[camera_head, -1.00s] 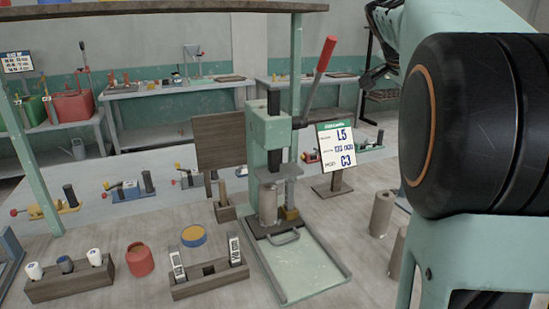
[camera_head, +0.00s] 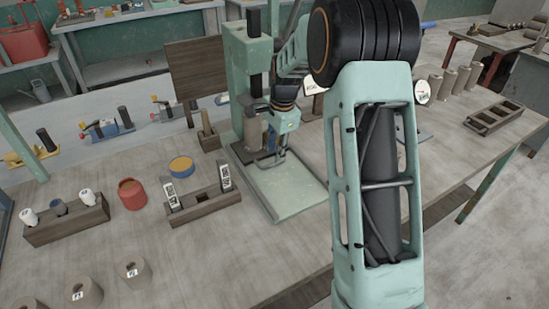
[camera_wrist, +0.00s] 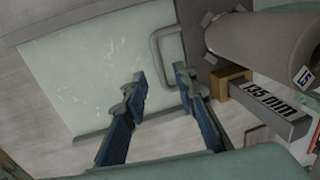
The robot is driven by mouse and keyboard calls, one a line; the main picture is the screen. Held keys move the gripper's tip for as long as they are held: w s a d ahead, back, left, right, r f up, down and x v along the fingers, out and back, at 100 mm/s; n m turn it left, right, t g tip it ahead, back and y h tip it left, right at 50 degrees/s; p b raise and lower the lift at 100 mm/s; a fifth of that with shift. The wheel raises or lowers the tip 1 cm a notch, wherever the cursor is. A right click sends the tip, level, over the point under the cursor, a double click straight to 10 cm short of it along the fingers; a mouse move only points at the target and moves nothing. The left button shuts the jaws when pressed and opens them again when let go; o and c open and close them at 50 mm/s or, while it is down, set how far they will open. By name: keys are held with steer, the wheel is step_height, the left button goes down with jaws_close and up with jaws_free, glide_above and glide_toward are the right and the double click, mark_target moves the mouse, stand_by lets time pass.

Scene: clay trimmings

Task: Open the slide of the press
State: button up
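The press (camera_head: 247,60) is a pale green frame with a black ram, standing on the table. A grey-brown clay cylinder (camera_wrist: 260,38) stands on its slide plate at the press. A grey U-shaped slide handle (camera_wrist: 155,52) juts from the plate over the bare, pale green tray (camera_head: 287,195). My gripper (camera_head: 283,155) is low in front of the press, above the tray. In the wrist view my gripper (camera_wrist: 159,75) is open, its two blue fingers on either side of the handle's bar. I cannot tell whether they touch it. The handle is partly hidden in the head view.
A block marked 135 mm (camera_wrist: 270,101) sits right of the fingers, close to the cylinder. A wooden holder (camera_head: 205,207), a red pot (camera_head: 132,195) and a yellow-topped blue tin (camera_head: 181,167) stand left of the tray.

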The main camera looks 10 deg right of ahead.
mark_target(274, 164)
steer(key=shift+w+a+f, duration=0.1)
steer(key=shift+w+f, duration=0.1)
steer(key=shift+f, duration=0.8)
steer(key=shift+w+f, duration=0.15)
steer(key=shift+f, duration=0.8)
steer(key=shift+c, duration=0.6)
jaws_close()
